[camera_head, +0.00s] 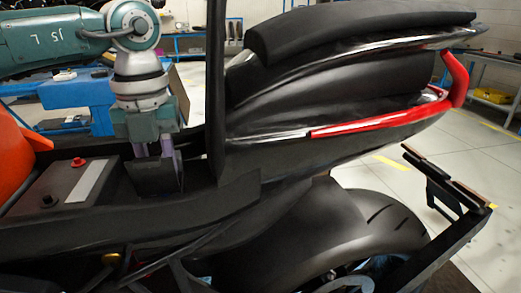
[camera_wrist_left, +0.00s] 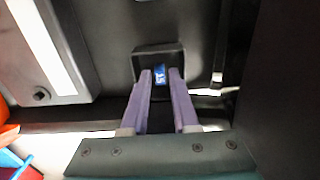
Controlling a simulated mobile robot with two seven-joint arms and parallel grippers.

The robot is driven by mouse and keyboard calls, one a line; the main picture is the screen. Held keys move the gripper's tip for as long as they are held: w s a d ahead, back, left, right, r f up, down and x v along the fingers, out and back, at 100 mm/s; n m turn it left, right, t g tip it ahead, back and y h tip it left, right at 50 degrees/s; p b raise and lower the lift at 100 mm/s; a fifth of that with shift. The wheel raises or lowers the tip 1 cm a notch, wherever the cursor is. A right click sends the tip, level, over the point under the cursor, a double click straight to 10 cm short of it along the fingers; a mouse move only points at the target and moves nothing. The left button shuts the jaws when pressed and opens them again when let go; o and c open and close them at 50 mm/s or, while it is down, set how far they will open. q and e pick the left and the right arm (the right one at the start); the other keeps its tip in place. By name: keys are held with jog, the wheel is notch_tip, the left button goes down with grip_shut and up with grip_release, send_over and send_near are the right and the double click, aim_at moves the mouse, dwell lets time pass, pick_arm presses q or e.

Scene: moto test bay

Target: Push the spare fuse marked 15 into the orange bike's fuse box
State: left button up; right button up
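My left gripper (camera_head: 167,157) points down at a black open-topped box on the orange bike, the fuse box (camera_head: 153,178), with its fingertips hidden behind the near wall. In the left wrist view the two purple fingers (camera_wrist_left: 160,72) reach to the dark fuse box (camera_wrist_left: 158,50). The blue fuse marked 15 (camera_wrist_left: 160,75) sits between the fingertips, and they look shut on it. How deep it sits in the box and its contacts cannot be seen. The fuse is hidden in the head view. My right gripper is in neither view.
A battery (camera_head: 75,188) with a pale label and a red terminal cap lies left of the box. A tall black panel (camera_head: 216,95) stands close on the right, beside the tail fairing (camera_head: 330,110). Orange bodywork (camera_head: 22,165) is at the far left.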

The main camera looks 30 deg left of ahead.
pick_arm(q)
jog(key=shift+o, duration=1.3)
notch_tip(320, 180, up, 10)
